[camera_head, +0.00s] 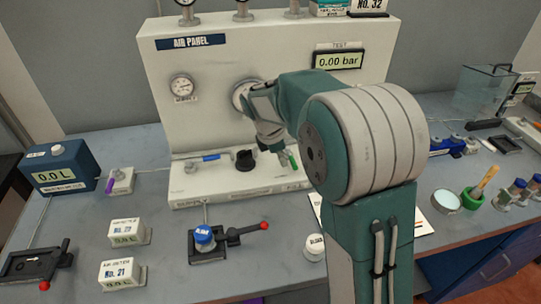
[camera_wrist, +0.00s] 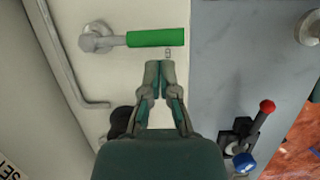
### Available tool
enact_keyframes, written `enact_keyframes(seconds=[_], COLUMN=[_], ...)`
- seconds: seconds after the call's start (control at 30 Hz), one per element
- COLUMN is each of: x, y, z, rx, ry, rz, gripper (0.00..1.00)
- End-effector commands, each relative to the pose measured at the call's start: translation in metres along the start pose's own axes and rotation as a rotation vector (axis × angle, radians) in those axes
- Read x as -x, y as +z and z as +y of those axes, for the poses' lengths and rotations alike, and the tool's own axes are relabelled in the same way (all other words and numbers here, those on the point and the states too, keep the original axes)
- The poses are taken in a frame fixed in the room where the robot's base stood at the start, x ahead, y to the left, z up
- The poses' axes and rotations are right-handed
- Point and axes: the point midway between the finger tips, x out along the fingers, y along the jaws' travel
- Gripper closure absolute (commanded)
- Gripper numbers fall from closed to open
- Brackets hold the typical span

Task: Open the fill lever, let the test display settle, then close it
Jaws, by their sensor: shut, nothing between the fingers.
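The green-handled lever (camera_wrist: 158,38) lies across the top of the wrist view, its metal pivot at the left end. It also shows in the head view (camera_head: 292,160), partly hidden by my arm. A blue-handled lever (camera_head: 210,157) lies level at the left of the panel's base. I cannot read which one is labelled fill. My gripper (camera_wrist: 159,68) is shut and empty, its tips just below the green handle in the wrist picture, seemingly apart from it. The test display (camera_head: 338,60) on the air panel (camera_head: 210,65) reads 0.00 bar.
A black knob (camera_head: 244,160) sits between the two levers. A round gauge (camera_head: 183,86) is on the panel. A red-tipped lever with a blue-capped bottle (camera_head: 204,234) stands on the bench in front, beside white boxes (camera_head: 125,232). The bench left of centre has free room.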

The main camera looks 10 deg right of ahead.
Motion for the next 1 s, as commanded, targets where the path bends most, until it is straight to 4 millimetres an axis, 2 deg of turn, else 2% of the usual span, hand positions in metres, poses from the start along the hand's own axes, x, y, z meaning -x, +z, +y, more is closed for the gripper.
enact_keyframes(seconds=[0.47, 1.0], x=[-0.0019, -0.0042], y=[0.0044, 0.0124], z=[0.0001, 0.0021], rx=[0.003, 0.082], ry=[0.002, 0.027], rz=[0.000, -0.001], gripper=[1.00, 1.00])
